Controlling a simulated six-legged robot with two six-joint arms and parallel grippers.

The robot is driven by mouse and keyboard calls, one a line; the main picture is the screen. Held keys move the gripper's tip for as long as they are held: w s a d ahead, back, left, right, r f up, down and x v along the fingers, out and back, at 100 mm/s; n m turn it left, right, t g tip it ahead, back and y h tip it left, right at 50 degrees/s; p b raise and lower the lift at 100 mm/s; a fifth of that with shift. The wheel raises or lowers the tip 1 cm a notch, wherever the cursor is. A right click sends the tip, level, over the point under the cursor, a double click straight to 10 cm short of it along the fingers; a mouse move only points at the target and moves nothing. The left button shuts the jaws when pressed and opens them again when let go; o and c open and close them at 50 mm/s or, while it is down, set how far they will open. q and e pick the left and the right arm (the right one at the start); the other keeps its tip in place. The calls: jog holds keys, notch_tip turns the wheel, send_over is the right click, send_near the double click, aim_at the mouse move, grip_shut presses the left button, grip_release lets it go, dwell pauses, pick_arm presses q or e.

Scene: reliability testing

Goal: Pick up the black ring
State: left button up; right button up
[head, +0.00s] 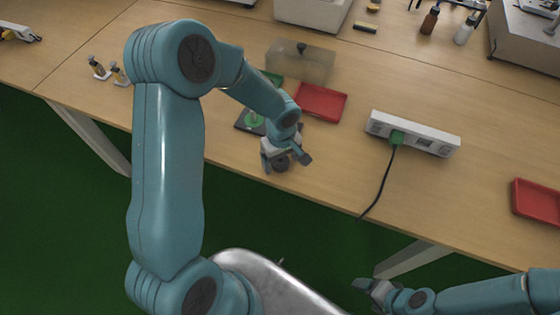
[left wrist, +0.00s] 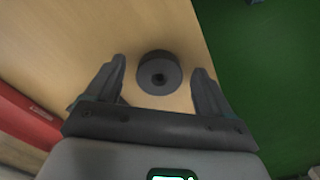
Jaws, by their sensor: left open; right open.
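The black ring (left wrist: 159,73) lies flat on the wooden table near its front edge, its round centre hole showing in the left wrist view. In the head view the ring (head: 281,164) is partly hidden by my left gripper (head: 285,160). In the left wrist view my left gripper (left wrist: 158,88) is open, with one finger on each side of the ring and a gap to each. The ring is not held. My right gripper (head: 368,287) is open and empty, low in the head view, away from the table top.
A red tray (head: 320,101) lies behind the left gripper, beside a dark plate with a green round piece (head: 253,118). A translucent box (head: 300,62) stands farther back. A white power strip (head: 413,133) with a green plug and black cable lies to the right. Another red tray (head: 537,200) is far right.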

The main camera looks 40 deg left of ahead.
pick_arm(q)
jog(key=shift+r, duration=0.1)
jog(key=c, duration=1.1)
